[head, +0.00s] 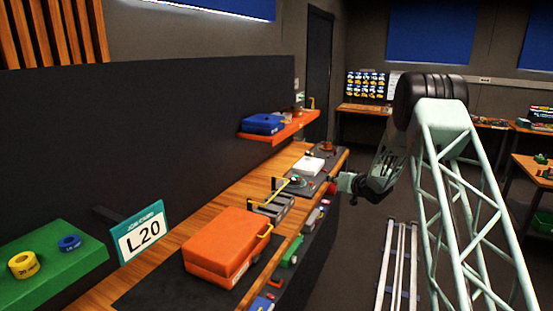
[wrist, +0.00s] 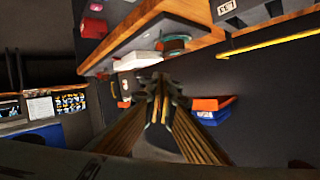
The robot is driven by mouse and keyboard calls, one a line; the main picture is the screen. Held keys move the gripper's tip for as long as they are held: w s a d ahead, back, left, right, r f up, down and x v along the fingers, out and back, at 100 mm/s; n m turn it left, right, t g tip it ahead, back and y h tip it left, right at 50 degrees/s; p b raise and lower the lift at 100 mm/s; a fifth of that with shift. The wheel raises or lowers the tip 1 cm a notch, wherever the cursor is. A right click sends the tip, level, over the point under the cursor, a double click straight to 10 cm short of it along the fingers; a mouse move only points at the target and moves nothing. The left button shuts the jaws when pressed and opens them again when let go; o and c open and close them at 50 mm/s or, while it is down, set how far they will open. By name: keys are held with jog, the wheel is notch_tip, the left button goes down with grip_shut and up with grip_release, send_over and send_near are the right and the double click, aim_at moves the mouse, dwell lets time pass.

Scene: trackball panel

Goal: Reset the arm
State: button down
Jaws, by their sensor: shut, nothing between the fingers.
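My gripper (head: 334,181) is at the end of my pale green lattice arm, beside the right edge of the wooden bench (head: 170,270) in the head view. It points left toward the bench and appears clear of it. In the wrist view my gripper (wrist: 158,108) is in the middle, with its fingers together and nothing between them. A dark panel (head: 325,158) on the far part of the bench bears a white box (head: 308,165) and a small teal item (head: 296,181). A teal item also shows in the wrist view (wrist: 175,43).
An orange case (head: 225,245) stands on the near bench, with a yellow-handled grey item (head: 270,207) beyond it. An orange shelf (head: 285,131) holds a blue case (head: 262,124). A green shelf (head: 50,262) is at near left. Floor rails (head: 398,265) run beside the bench.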

jog(key=s+r+g+h+b, duration=0.15)
jog(key=s+r+h, duration=0.35)
jog(key=s+r, duration=1.45)
jog(key=s+a+r+m+g, duration=0.1)
jog(key=s+r, duration=0.3)
jog(key=s, duration=0.2)
jog(key=s+r+g, duration=0.1)
jog(key=s+r, duration=0.2)
jog(key=s, duration=0.3)
jog(key=s+a+r+g, duration=0.1)
jog(key=s+a+g, duration=0.15)
jog(key=s, duration=1.15)
jog(key=s+a+r+g, duration=0.1)
jog(key=s+a, duration=0.2)
jog(key=s, duration=1.1)
jog(key=s+a+f+g+b, duration=0.1)
jog(key=s+a+f, duration=0.2)
jog(key=s, duration=1.1)
jog(key=s+a+f+n+g+y, duration=0.1)
jog(key=s+a+f, duration=0.2)
jog(key=s, duration=1.2)
jog(key=shift+s+g+b, duration=0.25)
jog(key=shift+g+b, duration=0.05)
jog(key=shift+b, duration=0.05)
